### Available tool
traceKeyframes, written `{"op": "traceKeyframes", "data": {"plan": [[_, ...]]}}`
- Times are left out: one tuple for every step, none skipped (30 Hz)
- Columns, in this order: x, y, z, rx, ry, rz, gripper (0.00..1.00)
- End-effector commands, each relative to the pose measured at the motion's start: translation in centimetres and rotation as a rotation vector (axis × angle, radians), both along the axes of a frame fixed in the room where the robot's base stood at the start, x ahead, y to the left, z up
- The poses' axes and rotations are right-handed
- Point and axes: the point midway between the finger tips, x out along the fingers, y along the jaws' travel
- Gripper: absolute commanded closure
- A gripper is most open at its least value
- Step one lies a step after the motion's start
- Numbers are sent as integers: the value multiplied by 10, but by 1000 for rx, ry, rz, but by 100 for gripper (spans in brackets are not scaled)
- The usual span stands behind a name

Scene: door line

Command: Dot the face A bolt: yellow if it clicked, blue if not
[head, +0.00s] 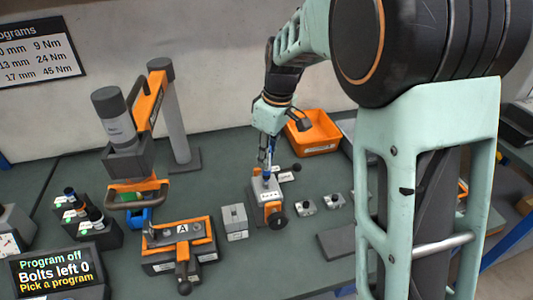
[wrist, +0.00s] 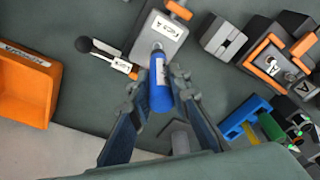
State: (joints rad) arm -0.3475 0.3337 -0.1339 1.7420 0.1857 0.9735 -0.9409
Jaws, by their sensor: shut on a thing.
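My gripper (head: 267,160) is shut on a blue marker (wrist: 160,88), which hangs between its fingers in the wrist view. The marker's pale tip points at the grey block with orange trim and a white label (wrist: 165,27). The block stands under my gripper in the head view (head: 264,187); I cannot tell whether the marker touches it. The fixture with face A (head: 163,238), orange-framed, lies to the left in the head view and at the upper right in the wrist view (wrist: 268,58). Its bolt is too small to make out clearly, as is any dot.
A display (head: 55,273) reads "Program off, Bolts left 0, Pick a program". A tool (head: 120,140) hangs at an orange-and-grey stand. A grey slotted block (head: 234,222) sits between fixture and marker. An orange bin (head: 314,147) stands behind. Small dark holders (head: 95,228) are at left.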

Motion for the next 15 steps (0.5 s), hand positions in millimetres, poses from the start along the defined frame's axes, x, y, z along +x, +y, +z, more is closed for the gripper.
{"op": "traceKeyframes", "data": {"plan": [[0,0,-1,0,0,0,100],[0,0,-1,0,0,0,100],[0,0,-1,0,0,0,100],[0,0,-1,0,0,0,100],[0,0,-1,0,0,0,100],[0,0,-1,0,0,0,100],[0,0,-1,0,0,0,100],[0,0,-1,0,0,0,100],[0,0,-1,0,0,-1,100],[0,0,-1,0,0,-1,100],[0,0,-1,0,0,-1,100],[0,0,-2,0,0,-1,100],[0,0,-3,0,0,-1,100],[0,0,-3,0,0,-1,100],[0,-1,-4,0,0,-2,100]]}}
